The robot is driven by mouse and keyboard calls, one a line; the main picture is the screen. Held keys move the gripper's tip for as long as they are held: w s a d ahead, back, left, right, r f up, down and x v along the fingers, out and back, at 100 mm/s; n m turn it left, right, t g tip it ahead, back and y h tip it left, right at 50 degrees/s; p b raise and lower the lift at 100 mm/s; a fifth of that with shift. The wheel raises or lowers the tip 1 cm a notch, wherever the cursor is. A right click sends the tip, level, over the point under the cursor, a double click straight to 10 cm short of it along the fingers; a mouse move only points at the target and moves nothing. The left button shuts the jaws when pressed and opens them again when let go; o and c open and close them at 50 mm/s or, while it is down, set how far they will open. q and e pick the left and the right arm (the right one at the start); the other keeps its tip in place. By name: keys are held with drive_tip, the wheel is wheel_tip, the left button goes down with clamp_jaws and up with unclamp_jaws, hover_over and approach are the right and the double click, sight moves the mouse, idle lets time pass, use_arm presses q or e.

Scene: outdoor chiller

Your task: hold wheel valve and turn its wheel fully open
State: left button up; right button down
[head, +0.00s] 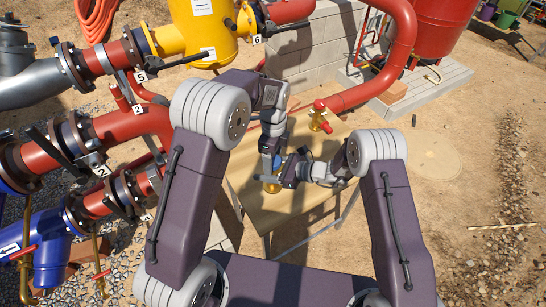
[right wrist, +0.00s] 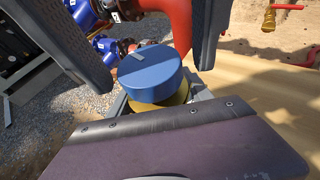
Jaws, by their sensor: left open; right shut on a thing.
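The wheel valve shows in the right wrist view as a round blue wheel (right wrist: 150,72) with a grey mark on top, above a brass body (right wrist: 165,102). My right gripper (head: 280,181) is shut on the brass body below the wheel; grey finger parts show on both sides of it in the right wrist view. My left gripper (head: 269,164) points down over the valve. Its two dark fingers stand apart, one on each side of the blue wheel in the right wrist view, with a gap visible at the left. In the head view the grippers mostly hide the valve.
The valve is over a wooden table (head: 300,205). A brass valve with a red handle (head: 318,117) stands at the table's back right. Red pipes (head: 155,122) and a yellow vessel (head: 205,30) are behind and left. Sandy ground lies to the right.

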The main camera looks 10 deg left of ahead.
use_arm(q)
drive_tip(key=c, duration=1.4)
drive_tip(key=n, duration=0.3)
drive_tip(key=shift+n, duration=0.3)
drive_tip(key=shift+w+n, duration=0.1)
drive_tip(key=shift+n, duration=1.8)
drive_tip(key=o, duration=1.4)
